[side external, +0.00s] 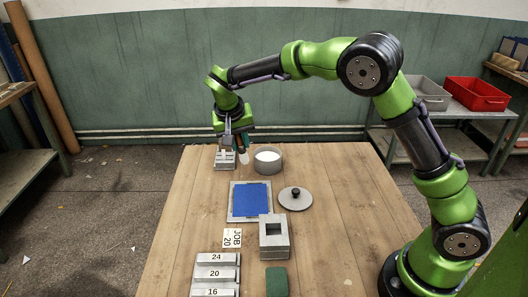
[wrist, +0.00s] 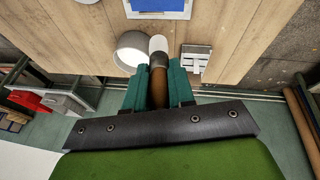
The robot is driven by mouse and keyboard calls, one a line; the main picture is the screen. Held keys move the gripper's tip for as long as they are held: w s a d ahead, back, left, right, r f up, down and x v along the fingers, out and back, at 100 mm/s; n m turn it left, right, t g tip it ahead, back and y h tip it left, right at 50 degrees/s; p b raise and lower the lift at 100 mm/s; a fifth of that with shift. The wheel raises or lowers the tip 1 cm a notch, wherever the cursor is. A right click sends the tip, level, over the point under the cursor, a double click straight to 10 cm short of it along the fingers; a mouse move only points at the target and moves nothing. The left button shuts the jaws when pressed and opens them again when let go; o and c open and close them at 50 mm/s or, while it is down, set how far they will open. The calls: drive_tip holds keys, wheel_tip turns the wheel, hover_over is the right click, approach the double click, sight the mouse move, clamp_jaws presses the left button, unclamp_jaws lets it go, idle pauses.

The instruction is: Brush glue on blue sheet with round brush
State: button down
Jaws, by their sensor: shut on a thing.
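The blue sheet (side external: 250,199) lies flat on a light grey tray (side external: 233,215) in the middle of the table; its edge also shows at the top of the wrist view (wrist: 158,5). My gripper (wrist: 157,88) has teal fingers shut on the brown handle of a brush (wrist: 158,62). The brush has a pale, rounded tip (side external: 243,158). In the side view my gripper (side external: 239,146) is at the table's far end, between the grey rack (side external: 225,165) and the round glue pot (side external: 267,168). The tip is beside the pot, outside its opening. The pot holds white contents.
A round lid with a black knob (side external: 295,200) lies right of the tray. A grey block with a square hole (side external: 275,248), a JOB 20 card (side external: 232,238), a green pad (side external: 276,281) and numbered grey blocks (side external: 215,273) are nearer the front. Bare wood separates pot and tray.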

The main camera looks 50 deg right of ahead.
drive_tip(key=shift+s+d+m+g, duration=0.15)
drive_tip(key=shift+m+g, duration=0.15)
drive_tip(key=shift+m, duration=0.5)
drive_tip(key=shift+f, duration=3.85)
drive_tip(key=shift+s+a+f, duration=0.1)
drive_tip(key=shift+s+a, duration=0.15)
drive_tip(key=shift+a, duration=0.05)
drive_tip(key=shift+s+a, duration=4.25)
drive_tip(key=shift+s, duration=0.05)
drive_tip(key=shift+s+d+f, duration=0.1)
drive_tip(key=shift+s+d, duration=0.35)
drive_tip(key=shift+s, duration=0.1)
drive_tip(key=shift+w+d, duration=4.6)
drive_tip(key=shift+s+d, duration=0.45)
drive_tip(key=shift+d, duration=0.05)
drive_tip(key=shift+s+a, duration=4.55)
drive_tip(key=shift+a, duration=0.05)
drive_tip(key=shift+s+d, duration=0.5)
drive_tip(key=shift+s, duration=0.1)
drive_tip(key=shift+w+d, duration=4.55)
drive_tip(key=shift+w, duration=0.05)
wheel_tip(320, 180, up, 8)
